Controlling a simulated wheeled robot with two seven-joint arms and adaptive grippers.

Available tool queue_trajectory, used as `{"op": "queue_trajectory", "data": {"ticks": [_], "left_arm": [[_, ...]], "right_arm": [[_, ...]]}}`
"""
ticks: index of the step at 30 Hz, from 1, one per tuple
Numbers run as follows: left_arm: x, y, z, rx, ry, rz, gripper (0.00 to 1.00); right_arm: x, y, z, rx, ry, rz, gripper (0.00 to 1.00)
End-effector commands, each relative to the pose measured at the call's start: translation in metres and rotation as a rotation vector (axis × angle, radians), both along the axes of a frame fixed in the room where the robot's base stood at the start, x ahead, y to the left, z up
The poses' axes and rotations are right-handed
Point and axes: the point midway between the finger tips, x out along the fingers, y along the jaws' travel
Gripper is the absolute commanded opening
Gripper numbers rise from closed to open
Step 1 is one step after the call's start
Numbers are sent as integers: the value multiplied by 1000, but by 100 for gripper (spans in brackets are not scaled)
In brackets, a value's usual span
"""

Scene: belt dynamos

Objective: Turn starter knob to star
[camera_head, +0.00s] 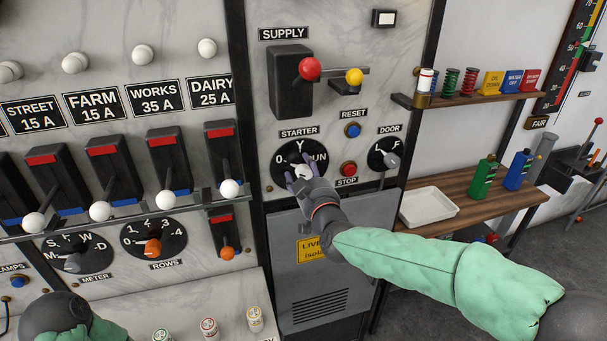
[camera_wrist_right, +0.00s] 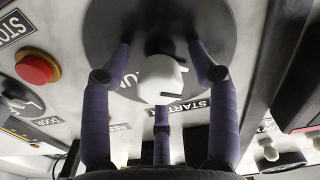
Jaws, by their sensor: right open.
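The starter dial (camera_head: 287,156) is a black disc on the marble panel, marked 0, Y and RUN, with RUN partly covered. Its white knob (camera_wrist_right: 162,80) shows clearly in the right wrist view, with a dark mark on its face. I cannot tell which mark the knob points to. My right gripper (camera_head: 299,176) is open at the dial, and its purple fingers stand around the knob. In the right wrist view the fingers (camera_wrist_right: 160,50) reach the black disc (camera_wrist_right: 215,25) on either side of the knob, with gaps visible. My left gripper is not in view.
The red stop button (camera_head: 348,169) and the door dial (camera_head: 384,155) are close on the right. The blue reset button (camera_head: 352,130) is above. The supply switch (camera_head: 291,82) with its red-knobbed lever is higher up. A white tray (camera_head: 428,222) stands on the wooden bench.

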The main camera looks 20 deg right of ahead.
Motion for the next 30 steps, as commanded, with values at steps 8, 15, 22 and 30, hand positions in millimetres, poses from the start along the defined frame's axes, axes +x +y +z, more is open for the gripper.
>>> {"op": "queue_trajectory", "data": {"ticks": [8, 15, 22, 30], "left_arm": [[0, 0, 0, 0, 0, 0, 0], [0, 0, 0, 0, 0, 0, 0], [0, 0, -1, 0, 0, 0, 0], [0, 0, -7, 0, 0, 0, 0]], "right_arm": [[4, 0, 0, 0, -1, 0, 60], [4, 0, 1, 0, -1, 0, 14], [4, 0, 1, 3, -2, 0, 2], [4, 0, 1, 73, -3, 0, 2]]}}
